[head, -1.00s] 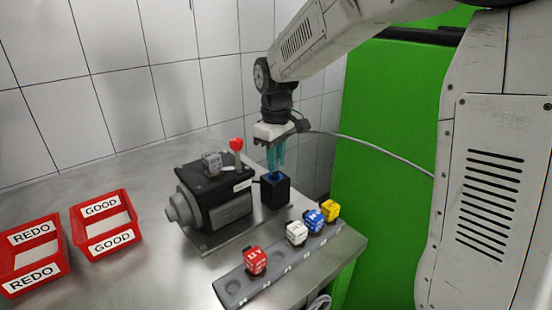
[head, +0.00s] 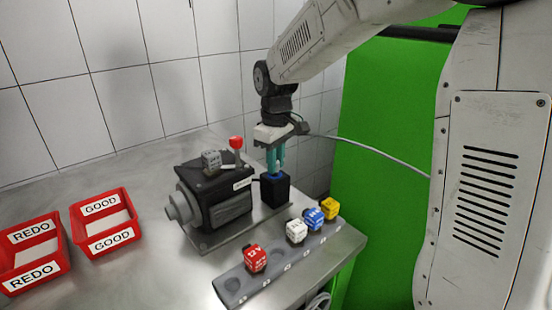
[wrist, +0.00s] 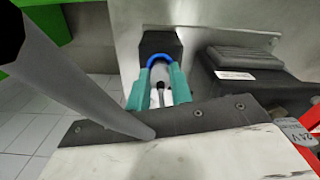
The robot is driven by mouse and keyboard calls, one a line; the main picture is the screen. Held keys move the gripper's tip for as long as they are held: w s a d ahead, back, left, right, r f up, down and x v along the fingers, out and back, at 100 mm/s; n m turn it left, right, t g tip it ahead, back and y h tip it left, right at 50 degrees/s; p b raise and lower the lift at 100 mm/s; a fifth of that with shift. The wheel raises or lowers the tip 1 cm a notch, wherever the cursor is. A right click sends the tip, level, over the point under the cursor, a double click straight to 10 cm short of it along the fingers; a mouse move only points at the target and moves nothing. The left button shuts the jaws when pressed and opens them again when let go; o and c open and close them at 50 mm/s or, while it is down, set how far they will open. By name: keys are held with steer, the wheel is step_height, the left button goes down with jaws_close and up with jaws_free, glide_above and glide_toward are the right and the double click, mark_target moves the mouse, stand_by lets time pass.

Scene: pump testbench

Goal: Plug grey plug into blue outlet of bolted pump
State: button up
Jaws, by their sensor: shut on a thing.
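My gripper (head: 275,172) has teal fingers and points straight down over the black block beside the pump. In the wrist view, my gripper (wrist: 160,103) is shut on a small pale grey piece with a dark middle, which looks like the grey plug (wrist: 157,98); the fingers hide most of it. The blue outlet (head: 270,178) is a blue ring on top of the black block; it shows as a blue arc (wrist: 159,60) right at the fingertips. I cannot tell how deep the plug sits. The dark pump (head: 218,200) stands left of the block.
A grey rack (head: 285,265) in front holds red, white, blue and yellow plugs. Red GOOD (head: 105,222) and REDO (head: 34,255) bins stand at the left. A tiled wall is behind.

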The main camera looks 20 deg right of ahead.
steer(key=shift+f, duration=0.6)
steer(key=o, duration=1.3)
steer(key=shift+r, duration=4)
